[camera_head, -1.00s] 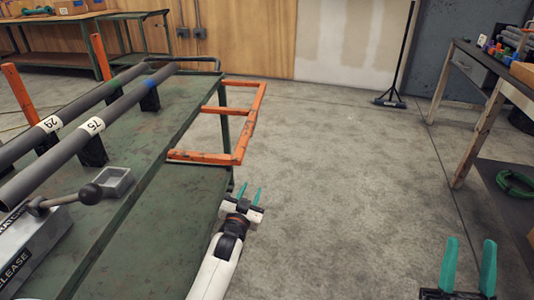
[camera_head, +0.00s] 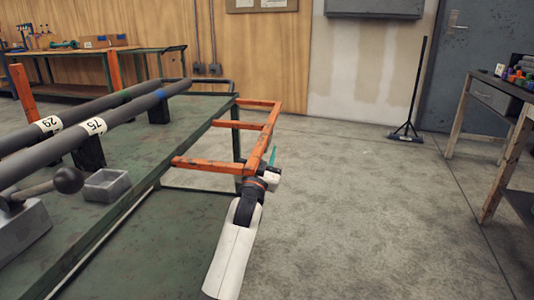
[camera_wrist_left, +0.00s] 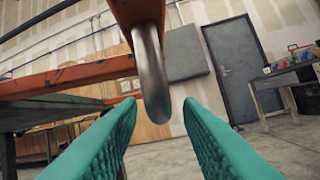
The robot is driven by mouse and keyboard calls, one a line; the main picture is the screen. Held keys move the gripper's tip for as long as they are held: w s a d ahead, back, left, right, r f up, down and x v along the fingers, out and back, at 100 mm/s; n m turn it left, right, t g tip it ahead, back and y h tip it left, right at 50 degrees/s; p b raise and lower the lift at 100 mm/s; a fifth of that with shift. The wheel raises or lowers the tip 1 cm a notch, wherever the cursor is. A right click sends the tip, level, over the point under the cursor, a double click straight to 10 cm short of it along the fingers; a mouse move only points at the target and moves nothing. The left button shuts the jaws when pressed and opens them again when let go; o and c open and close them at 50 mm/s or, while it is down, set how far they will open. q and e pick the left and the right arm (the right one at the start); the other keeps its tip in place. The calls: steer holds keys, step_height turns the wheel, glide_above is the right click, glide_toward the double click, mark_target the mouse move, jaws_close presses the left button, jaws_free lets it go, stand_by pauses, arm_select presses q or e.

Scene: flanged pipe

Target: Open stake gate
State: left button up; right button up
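The orange stake gate (camera_head: 262,135) sticks out from the right side of the green rack (camera_head: 165,160) as a flat frame of bars. My left gripper (camera_head: 272,158) is at the gate's near outer corner. In the left wrist view its two teal fingers (camera_wrist_left: 159,102) are apart. A rounded grey metal bar (camera_wrist_left: 150,75) hangs from an orange gate bar (camera_wrist_left: 135,12) ahead of and between them; contact cannot be told. One finger is mostly hidden in the head view. My right gripper is out of view.
Two grey pipes (camera_head: 110,127) lie on the rack, held by dark supports. A workbench (camera_head: 497,95) stands at right.

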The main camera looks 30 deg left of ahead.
arm_select(q)
steer(key=shift+x, duration=1.15)
jaws_close()
